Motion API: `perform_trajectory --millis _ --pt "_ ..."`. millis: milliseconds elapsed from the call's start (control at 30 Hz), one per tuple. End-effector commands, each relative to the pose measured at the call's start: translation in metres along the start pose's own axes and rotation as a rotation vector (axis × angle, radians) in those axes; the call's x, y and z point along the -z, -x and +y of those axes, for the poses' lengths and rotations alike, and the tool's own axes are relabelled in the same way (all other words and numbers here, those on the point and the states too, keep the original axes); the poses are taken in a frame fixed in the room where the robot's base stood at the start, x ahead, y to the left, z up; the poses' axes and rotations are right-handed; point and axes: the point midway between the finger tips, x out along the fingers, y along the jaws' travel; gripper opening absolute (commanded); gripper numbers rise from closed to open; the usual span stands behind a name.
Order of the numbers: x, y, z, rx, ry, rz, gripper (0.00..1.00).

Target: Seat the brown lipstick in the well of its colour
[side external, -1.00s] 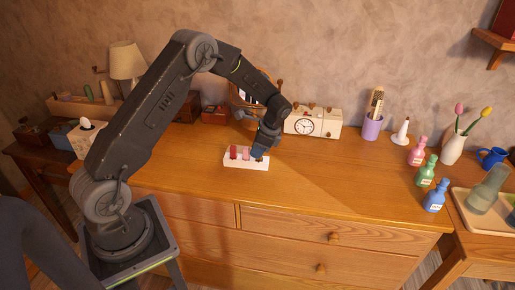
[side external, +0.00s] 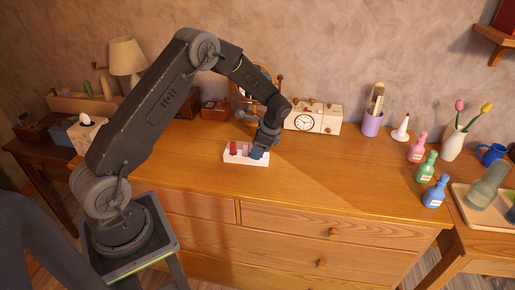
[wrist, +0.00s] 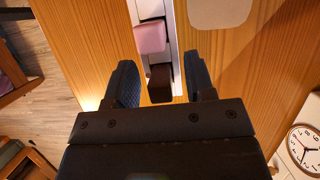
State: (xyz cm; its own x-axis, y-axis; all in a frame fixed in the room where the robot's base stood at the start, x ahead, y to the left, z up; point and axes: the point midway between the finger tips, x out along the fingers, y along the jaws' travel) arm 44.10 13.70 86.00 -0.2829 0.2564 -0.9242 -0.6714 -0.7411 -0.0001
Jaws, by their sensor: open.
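The white holder (side external: 232,160) stands on the dresser top with a red lipstick (side external: 233,148) at its left and a pink lipstick (side external: 245,149) beside it. The pink one also shows in the wrist view (wrist: 150,38). The brown lipstick (wrist: 159,83) is at the right end of the holder, between the two fingers of my gripper (wrist: 160,83). The fingers are open, with a gap showing on each side of it. In the side view my gripper (side external: 258,154) hides the brown lipstick. How deep it sits in its well cannot be told.
A white clock box (side external: 303,122) and a round mirror stand behind my gripper. A purple cup (side external: 372,124), a white cone (side external: 401,130) and pink, green and blue bottles (side external: 426,167) are to the right. The dresser top between the holder and the bottles is clear.

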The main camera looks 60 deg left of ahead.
Motion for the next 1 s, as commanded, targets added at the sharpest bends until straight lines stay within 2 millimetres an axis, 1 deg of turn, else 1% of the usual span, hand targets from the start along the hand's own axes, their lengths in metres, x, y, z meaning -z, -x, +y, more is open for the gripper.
perform_trajectory --millis 233,367,467,800,900,1000 --pt "0.000 0.001 0.000 -0.001 0.000 0.000 0.51" --pt "0.000 0.009 0.000 0.001 0.000 0.001 0.51" --pt "0.000 0.025 -0.001 0.003 0.000 0.002 0.51" --pt "0.001 0.100 0.000 0.003 -0.001 0.002 0.51" --pt "0.001 0.117 0.000 0.003 -0.001 0.002 0.51" --pt "0.000 0.129 0.000 0.001 0.000 0.001 0.51"
